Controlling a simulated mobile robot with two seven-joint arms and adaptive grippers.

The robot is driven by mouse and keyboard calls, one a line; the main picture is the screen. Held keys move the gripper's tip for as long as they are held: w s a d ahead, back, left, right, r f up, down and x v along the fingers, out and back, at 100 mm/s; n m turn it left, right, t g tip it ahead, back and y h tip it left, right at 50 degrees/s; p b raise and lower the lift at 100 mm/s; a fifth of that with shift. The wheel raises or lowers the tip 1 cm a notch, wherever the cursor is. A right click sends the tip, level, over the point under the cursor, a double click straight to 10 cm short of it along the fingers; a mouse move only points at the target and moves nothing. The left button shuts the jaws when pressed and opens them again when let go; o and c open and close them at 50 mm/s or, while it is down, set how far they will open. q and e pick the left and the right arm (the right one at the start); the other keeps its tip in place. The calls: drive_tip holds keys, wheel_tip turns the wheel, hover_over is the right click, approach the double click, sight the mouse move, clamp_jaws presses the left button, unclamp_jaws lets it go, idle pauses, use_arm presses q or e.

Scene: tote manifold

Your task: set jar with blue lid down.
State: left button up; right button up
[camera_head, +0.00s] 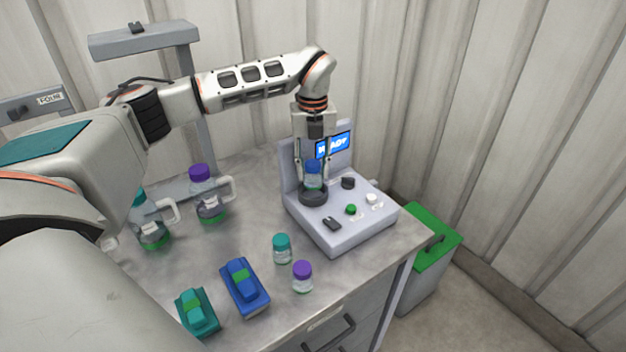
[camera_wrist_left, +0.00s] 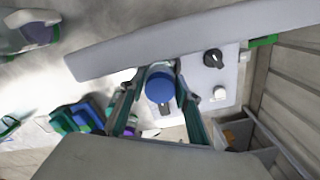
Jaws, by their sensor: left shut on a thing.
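The jar with the blue lid (camera_head: 313,176) is upright at the dark round seat (camera_head: 313,196) of the grey machine (camera_head: 345,228). I cannot tell whether its base touches the seat. My left gripper (camera_head: 313,178) points down with its fingers on both sides of the jar and is shut on it. In the left wrist view the blue lid (camera_wrist_left: 160,87) sits between the two fingers (camera_wrist_left: 160,100), and the jar's body is hidden below the lid. My right gripper is in neither view.
A teal-lidded jar (camera_head: 282,249) and a purple-lidded jar (camera_head: 302,277) stand in front of the machine. Blue (camera_head: 245,286) and teal (camera_head: 196,311) blocks lie nearer. Handled bottles, one purple-capped (camera_head: 208,195), stand left. The machine has knobs and a lit screen (camera_head: 333,145).

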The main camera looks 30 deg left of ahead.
sight(313, 186)
use_arm(q)
wheel_tip(313, 186, down, 3)
drive_tip(key=shift+f, duration=0.55)
drive_tip(key=shift+s+d+f, duration=0.1)
drive_tip(key=shift+s+f, duration=0.2)
drive_tip(key=shift+f, duration=0.35)
drive_tip(key=o, duration=1.1)
drive_tip(key=shift+o, duration=0.6)
drive_tip(key=shift+w+f, duration=0.15)
drive_tip(key=shift+f, duration=0.05)
drive_tip(key=shift+r, duration=0.1)
